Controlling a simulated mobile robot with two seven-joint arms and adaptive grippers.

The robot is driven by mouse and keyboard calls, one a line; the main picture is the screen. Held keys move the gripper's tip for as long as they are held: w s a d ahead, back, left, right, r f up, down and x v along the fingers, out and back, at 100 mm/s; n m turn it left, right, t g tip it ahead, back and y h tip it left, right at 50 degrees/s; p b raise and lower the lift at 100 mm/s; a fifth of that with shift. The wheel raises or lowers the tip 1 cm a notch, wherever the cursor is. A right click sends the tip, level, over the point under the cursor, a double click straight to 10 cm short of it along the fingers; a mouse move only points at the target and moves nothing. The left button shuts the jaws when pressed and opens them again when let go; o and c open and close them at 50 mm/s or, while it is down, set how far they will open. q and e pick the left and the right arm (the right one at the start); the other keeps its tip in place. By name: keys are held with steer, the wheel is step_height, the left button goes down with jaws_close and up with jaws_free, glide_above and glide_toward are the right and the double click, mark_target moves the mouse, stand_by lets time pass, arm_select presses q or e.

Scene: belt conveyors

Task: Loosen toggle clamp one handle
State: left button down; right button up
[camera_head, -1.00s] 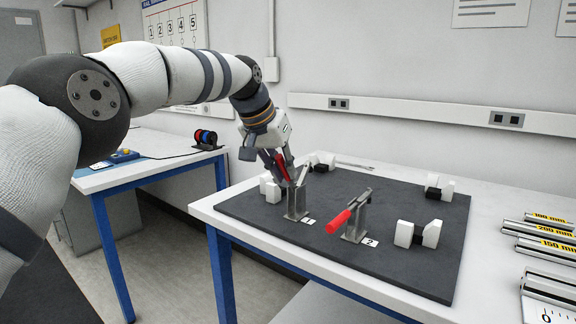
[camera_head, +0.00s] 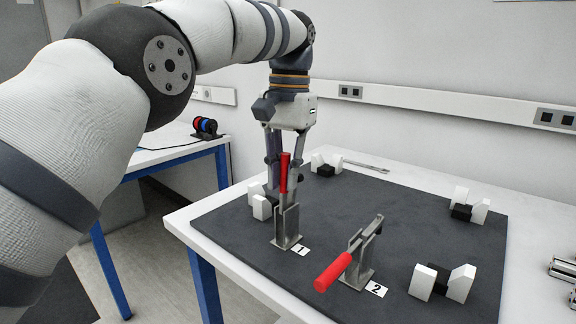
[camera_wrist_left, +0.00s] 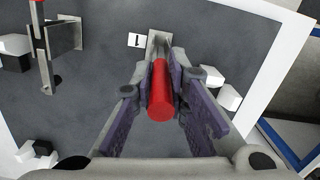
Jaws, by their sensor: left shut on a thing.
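Toggle clamp one (camera_head: 287,228) stands at the left front of the dark mat, beside the label "1". Its red handle (camera_head: 284,172) points nearly straight up. My left gripper (camera_head: 283,190) comes from above and is shut on this handle. In the left wrist view the red handle (camera_wrist_left: 160,95) lies between the two purple finger pads (camera_wrist_left: 160,100), its end facing the camera. Clamp two (camera_head: 358,262), with a red handle (camera_head: 332,272) sloping down to the front left, stands to the right by the label "2". My right gripper is not in view.
White V-shaped blocks on black bases stand on the mat (camera_head: 330,230): one at the back (camera_head: 325,163), one behind clamp one (camera_head: 261,207), two at the right (camera_head: 443,282). A thin metal rod lies behind the mat. The mat's middle is clear.

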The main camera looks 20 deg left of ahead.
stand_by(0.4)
arm_select(q)
steer(key=c, duration=1.6)
jaws_free()
steer(key=shift+o, duration=0.2)
steer(key=shift+a+f, duration=0.1)
